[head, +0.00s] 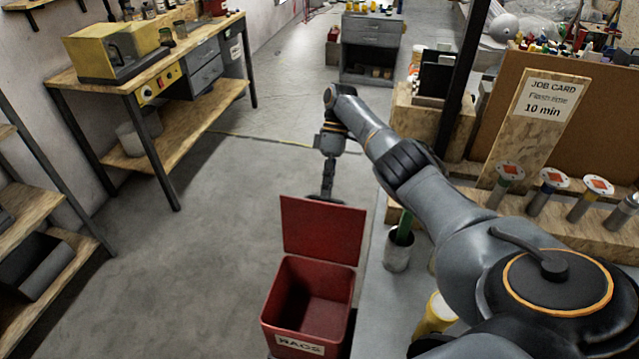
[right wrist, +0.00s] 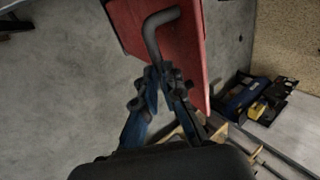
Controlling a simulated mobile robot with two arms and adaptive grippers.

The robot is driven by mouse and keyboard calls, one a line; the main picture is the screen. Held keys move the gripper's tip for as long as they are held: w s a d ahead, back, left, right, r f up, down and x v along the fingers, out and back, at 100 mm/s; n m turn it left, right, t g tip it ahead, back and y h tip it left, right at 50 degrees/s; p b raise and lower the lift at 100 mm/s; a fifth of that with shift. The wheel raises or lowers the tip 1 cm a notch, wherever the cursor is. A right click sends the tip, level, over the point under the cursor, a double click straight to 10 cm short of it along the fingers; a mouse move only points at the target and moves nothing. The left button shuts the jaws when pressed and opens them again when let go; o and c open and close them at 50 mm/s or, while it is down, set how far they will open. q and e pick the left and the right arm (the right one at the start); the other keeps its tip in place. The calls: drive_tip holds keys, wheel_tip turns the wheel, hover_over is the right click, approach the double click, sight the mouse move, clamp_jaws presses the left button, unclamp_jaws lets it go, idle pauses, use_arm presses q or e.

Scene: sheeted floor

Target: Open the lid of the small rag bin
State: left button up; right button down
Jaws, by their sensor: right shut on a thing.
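The small red rag bin (head: 272,312), with a white RAGS label, stands on the floor at the lower middle of the head view. Its red lid (head: 322,230) stands raised at the far side, and the bin's inside shows empty. My right gripper (head: 327,190) is behind the lid's upper edge, its tips partly hidden by the lid. In the right wrist view, my gripper (right wrist: 168,82) is shut on the dark bent handle (right wrist: 153,38) of the lid (right wrist: 188,50). My left gripper is out of view.
A workbench (head: 376,290) with a metal cup (head: 398,252) is close to the bin's right, under my right arm. A wooden table (head: 160,75) with a yellow machine stands at the left. The floor left of the bin is clear.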

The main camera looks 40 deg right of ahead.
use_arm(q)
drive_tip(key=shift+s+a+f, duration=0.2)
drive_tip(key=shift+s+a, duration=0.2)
use_arm(e)
drive_tip(key=shift+x, duration=1.25)
drive_tip(key=c, duration=1.4)
unclamp_jaws()
drive_tip(key=shift+w+d+f, duration=0.1)
drive_tip(key=shift+f, duration=0.05)
drive_tip(key=shift+o, duration=0.2)
drive_tip(key=shift+w+d+f+g, duration=0.1)
drive_tip(key=shift+w+g, duration=0.2)
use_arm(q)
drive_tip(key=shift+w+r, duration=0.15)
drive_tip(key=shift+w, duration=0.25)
use_arm(e)
wheel_tip(320, 180, up, 10)
drive_tip(key=shift+w, duration=0.1)
